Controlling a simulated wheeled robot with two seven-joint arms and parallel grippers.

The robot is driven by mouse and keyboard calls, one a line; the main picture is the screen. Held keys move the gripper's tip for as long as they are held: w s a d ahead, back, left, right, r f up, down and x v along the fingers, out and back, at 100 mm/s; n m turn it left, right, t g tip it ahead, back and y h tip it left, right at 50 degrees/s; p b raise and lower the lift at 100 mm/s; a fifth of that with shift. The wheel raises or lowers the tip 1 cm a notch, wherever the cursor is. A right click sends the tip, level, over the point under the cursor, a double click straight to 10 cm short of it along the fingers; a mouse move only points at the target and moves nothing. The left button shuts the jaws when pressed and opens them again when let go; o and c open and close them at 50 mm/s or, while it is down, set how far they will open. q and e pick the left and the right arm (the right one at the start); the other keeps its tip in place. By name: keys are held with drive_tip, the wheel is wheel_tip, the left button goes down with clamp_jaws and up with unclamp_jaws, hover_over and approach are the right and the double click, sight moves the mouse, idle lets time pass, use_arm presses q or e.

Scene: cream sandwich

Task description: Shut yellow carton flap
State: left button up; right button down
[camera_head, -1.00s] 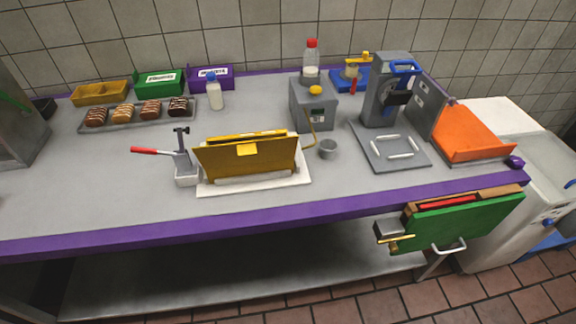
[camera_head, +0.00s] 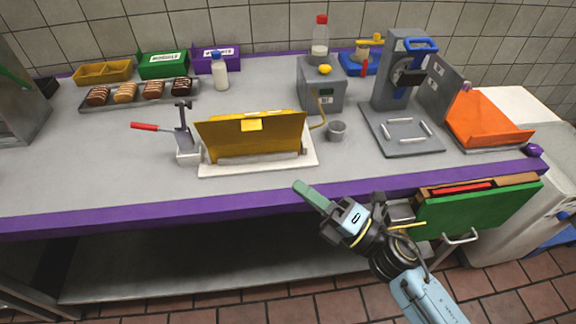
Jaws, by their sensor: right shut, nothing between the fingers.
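The yellow carton (camera_head: 250,135) is on a white board (camera_head: 215,168) near the table's front edge. Its broad front flap panel stands tilted, with a bright yellow tab (camera_head: 251,125) at the top edge. A pale strip (camera_head: 260,157) shows under the panel's lower edge. What lies behind the panel is hidden. My right gripper (camera_head: 312,194), with green fingertips, is shut and empty. In the picture it is right of and below the carton, by the table's front edge, apart from the carton. My left gripper is not in view.
A press with a red handle (camera_head: 144,126) stands left of the carton. A grey box (camera_head: 318,97) and small cup (camera_head: 337,130) are behind right. A grey plate machine (camera_head: 405,135) and orange tray (camera_head: 487,118) are farther right. A green panel (camera_head: 480,210) hangs at the table's front right.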

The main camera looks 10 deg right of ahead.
drive_tip(key=w+d+p+x, duration=0.1)
drive_tip(key=w+d+x, duration=0.1)
drive_tip(key=x, duration=1)
drive_tip(key=shift+r+p, duration=0.3)
drive_tip(key=shift+p, duration=0.1)
